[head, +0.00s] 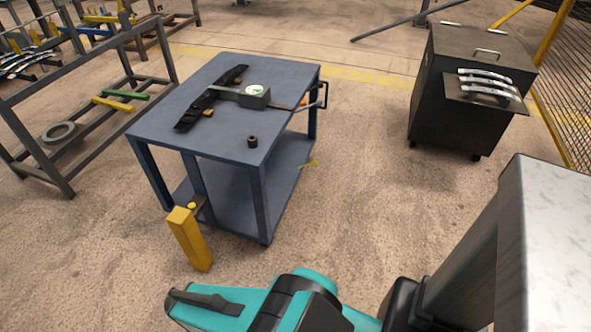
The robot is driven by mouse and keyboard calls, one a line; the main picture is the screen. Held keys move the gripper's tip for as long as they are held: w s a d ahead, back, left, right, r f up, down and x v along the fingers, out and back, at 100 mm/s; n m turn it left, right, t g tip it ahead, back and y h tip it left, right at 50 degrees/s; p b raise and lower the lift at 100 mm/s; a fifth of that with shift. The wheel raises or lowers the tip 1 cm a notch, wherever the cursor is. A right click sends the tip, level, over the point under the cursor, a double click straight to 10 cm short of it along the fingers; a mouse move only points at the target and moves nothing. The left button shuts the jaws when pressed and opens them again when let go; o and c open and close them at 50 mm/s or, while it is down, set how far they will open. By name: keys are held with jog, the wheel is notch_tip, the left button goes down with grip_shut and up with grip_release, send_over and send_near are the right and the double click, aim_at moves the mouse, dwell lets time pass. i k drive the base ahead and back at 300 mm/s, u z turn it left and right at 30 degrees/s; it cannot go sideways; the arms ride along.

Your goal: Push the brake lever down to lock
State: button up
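A blue cart (205,137) stands left of centre. A small yellow lever-like piece (311,164) sticks out low at its right side, by the lower shelf, and may be the brake lever. A yellow upright block (190,240) with a small yellow knob stands by the cart's front left leg. I cannot tell for sure which of these is the brake lever. My teal and black arm crosses the bottom edge, apart from both in the picture. My gripper's fingertips do not show.
A black strip-shaped part (211,98), a dark box (254,97) and a small dark cylinder (252,142) lie on the cart. A grey rack (65,180) stands left. A black cabinet (460,100) and yellow mesh fence (566,100) stand right. Floor between cart and cabinet is clear.

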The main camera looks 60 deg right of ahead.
aim_at(315, 164)
jog(key=u, duration=0.6)
jog(key=k, duration=1.4)
jog(key=z, duration=2)
jog(key=i, duration=0.1)
jog(key=u, duration=1.15)
